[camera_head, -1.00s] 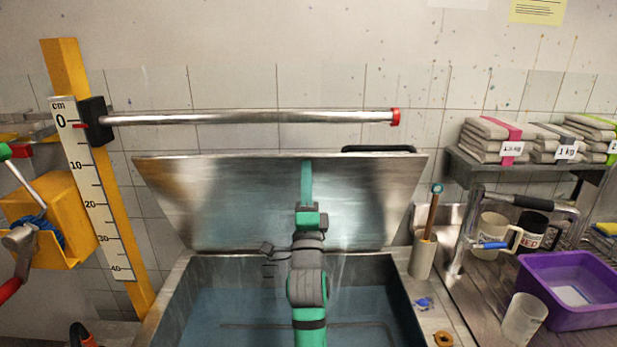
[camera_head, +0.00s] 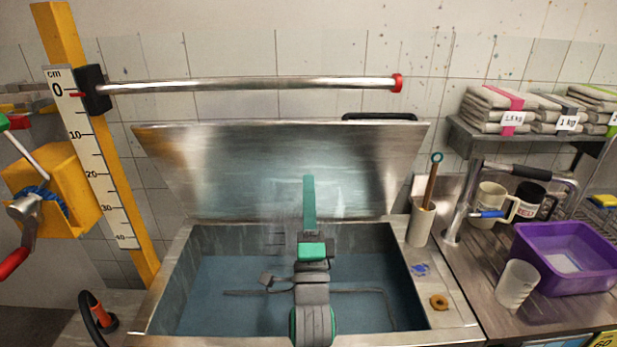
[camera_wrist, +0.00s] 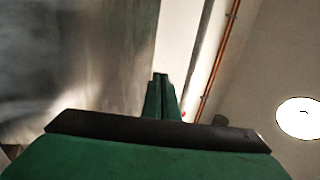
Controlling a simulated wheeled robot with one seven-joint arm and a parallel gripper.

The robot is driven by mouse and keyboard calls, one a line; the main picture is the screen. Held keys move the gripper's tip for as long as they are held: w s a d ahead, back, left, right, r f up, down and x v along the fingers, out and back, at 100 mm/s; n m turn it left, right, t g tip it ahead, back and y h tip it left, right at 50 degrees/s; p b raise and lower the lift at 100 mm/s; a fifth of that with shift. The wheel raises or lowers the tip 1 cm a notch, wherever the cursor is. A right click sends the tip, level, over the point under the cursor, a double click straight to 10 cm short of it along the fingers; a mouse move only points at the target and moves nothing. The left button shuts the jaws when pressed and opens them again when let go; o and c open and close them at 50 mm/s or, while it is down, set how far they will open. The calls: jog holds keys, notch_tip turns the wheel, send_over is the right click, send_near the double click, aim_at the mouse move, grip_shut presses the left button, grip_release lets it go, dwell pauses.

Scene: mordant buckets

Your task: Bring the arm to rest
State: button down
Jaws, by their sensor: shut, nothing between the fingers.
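My arm reaches up from the bottom middle of the head view, in front of the open vat. My gripper (camera_head: 309,180) is at its upper end, green and narrow, its fingers closed together with nothing between them. Behind it in the picture is the raised metal lid (camera_head: 220,165). In the wrist view my gripper (camera_wrist: 161,78) points away with its fingers together. Past it are a grey metal surface at left, a copper pipe (camera_wrist: 222,45) and a round white lamp (camera_wrist: 300,118).
The vat (camera_head: 170,300) holds bluish liquid. A steel bar (camera_head: 250,85) with a red end runs above the lid, from a yellow post (camera_head: 100,140) with a cm scale. At right are a purple tub (camera_head: 520,250), cups, a brush holder (camera_head: 420,225) and a shelf of folded cloth (camera_head: 455,130).

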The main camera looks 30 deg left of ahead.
jog(key=s+d+f+n+h, duration=0.1)
jog(key=s+d+f+h, duration=0.2)
jog(key=d+f, duration=0.45)
jog(key=s+d+f+n+h, duration=0.1)
jog(key=s+d+f+h, duration=0.3)
jog(key=f, duration=0.7)
jog(key=s+d+f+n+h, duration=0.1)
jog(key=s+d+f+h, duration=0.1)
jog(key=d+f, duration=0.6)
jog(key=s+d+f+n+g+h, duration=0.1)
jog(key=s+d+f, duration=0.3)
jog(key=s, duration=0.4)
jog(key=s+d+f+n+g+h, duration=0.2)
jog(key=s+d+f+n+h, duration=0.1)
jog(key=s, duration=0.6)
jog(key=s+d+f+n+g+h, duration=0.2)
jog(key=s+d+f, duration=0.3)
jog(key=s, duration=0.4)
jog(key=shift+d+n, duration=0.4)
jog(key=shift+n, duration=0.5)
jog(key=c, duration=2.5)
grip_release()
